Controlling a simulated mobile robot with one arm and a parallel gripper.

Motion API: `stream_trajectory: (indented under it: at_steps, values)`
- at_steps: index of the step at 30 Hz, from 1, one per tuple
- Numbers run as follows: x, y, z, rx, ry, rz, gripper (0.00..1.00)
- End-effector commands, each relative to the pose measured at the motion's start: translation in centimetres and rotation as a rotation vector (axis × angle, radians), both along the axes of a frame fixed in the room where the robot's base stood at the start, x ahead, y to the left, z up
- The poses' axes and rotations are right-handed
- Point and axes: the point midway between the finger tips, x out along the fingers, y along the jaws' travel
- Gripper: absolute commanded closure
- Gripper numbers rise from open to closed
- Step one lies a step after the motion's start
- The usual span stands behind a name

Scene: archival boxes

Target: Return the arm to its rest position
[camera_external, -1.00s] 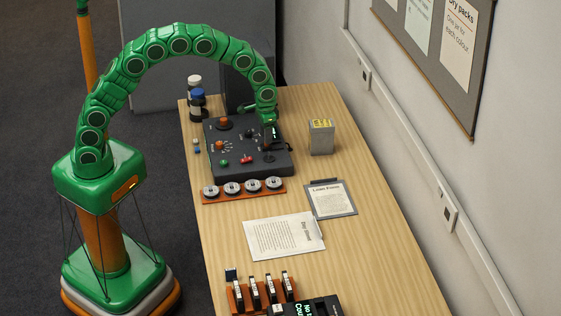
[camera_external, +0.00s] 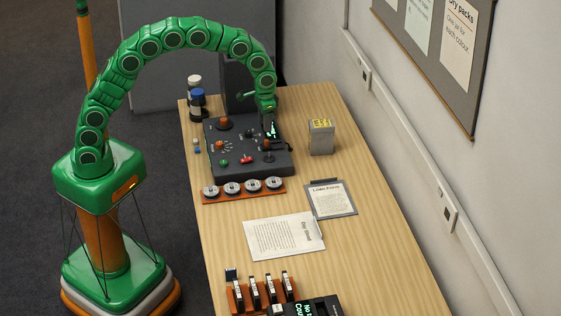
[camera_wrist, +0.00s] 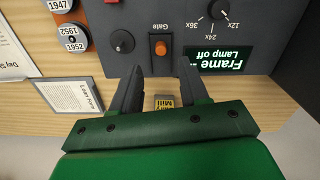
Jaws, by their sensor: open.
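My green segmented arm (camera_external: 190,34) arches from its base over to the table. My gripper (camera_external: 270,138) hangs over the right part of the dark control panel (camera_external: 225,165). In the wrist view my gripper (camera_wrist: 160,75) has its two dark fingers spread apart with nothing between them. The fingertips show near an orange knob (camera_wrist: 160,48) labelled Gate. I cannot tell how high they are above the panel.
A grey box with a yellow label (camera_external: 321,138) stands just right of the panel. Dark bottles (camera_external: 197,103) stand behind left. A rack of round reels (camera_external: 243,190), a clipboard (camera_external: 331,200) and a paper sheet (camera_external: 284,237) lie in front. A wall (camera_external: 400,130) runs along the right.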

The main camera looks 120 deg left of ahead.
Motion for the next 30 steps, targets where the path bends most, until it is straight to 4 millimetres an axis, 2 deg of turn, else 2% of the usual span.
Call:
stream_trajectory:
  at_steps: [5,14,22,30]
  values:
    - [0.3,-3.0,1.7,-0.003,0.002,-0.044,0.56]
    - [-0.2,-11.9,5.6,-0.017,0.016,-0.177,0.56]
    - [-2.2,-19.6,8.6,-0.029,0.03,-0.296,0.56]
    - [-5.5,-26.7,10.7,-0.043,0.05,-0.414,0.56]
